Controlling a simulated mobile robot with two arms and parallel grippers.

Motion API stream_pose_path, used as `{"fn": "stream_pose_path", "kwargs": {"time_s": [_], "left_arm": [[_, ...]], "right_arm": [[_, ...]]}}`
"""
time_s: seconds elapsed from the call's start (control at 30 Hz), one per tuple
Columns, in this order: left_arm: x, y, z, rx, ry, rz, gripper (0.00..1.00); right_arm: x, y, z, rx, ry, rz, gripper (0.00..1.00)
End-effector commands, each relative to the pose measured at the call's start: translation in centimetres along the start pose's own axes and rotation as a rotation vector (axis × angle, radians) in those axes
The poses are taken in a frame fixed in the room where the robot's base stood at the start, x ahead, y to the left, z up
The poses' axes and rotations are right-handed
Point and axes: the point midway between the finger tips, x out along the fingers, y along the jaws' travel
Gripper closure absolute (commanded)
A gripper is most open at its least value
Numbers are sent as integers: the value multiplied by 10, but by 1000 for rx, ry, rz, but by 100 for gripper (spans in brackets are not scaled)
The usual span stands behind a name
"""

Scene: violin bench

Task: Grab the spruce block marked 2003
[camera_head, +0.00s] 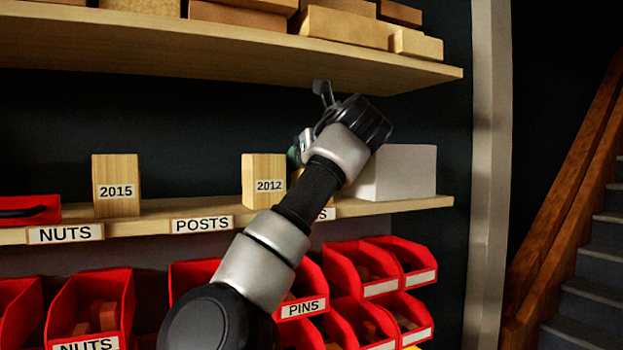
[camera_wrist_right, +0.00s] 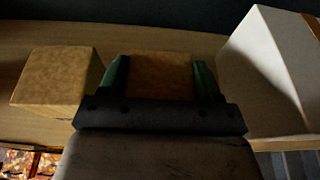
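Two pale wooden blocks with readable labels stand on the middle shelf in the head view: one marked 2015 (camera_head: 117,185) at left and one marked 2012 (camera_head: 263,181) near the middle. A third block shows only as a sliver behind my right arm. In the right wrist view a brown block (camera_wrist_right: 161,75) lies between the two green fingers of my right gripper (camera_wrist_right: 161,77); its label is hidden. The fingers flank it closely, but I cannot tell whether they press on it. Another block (camera_wrist_right: 57,75) stands to its left. My left gripper is out of view.
A white box (camera_head: 406,172) stands at the right end of the shelf, close to the right gripper, also in the wrist view (camera_wrist_right: 275,75). An upper shelf (camera_head: 230,55) holding blocks hangs above. Red bins (camera_head: 355,270) sit below the shelf.

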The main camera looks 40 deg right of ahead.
Motion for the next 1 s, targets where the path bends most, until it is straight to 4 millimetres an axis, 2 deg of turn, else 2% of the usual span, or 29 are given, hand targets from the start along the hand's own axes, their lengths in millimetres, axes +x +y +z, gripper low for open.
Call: {"fn": "stream_pose_path", "kwargs": {"time_s": [0.03,0.1,0.13,0.43,0.63,0.77,1.0], "left_arm": [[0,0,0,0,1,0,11],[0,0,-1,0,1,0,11],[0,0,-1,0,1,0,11],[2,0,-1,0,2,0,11],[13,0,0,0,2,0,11],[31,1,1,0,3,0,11],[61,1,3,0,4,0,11]], "right_arm": [[0,0,0,0,1,0,52],[0,0,0,0,1,0,62],[0,0,0,0,0,0,63],[0,0,2,0,0,1,63],[-5,0,14,-2,-2,2,63],[-31,0,1,1,-6,0,63],[-91,0,-18,2,-7,1,63]]}}
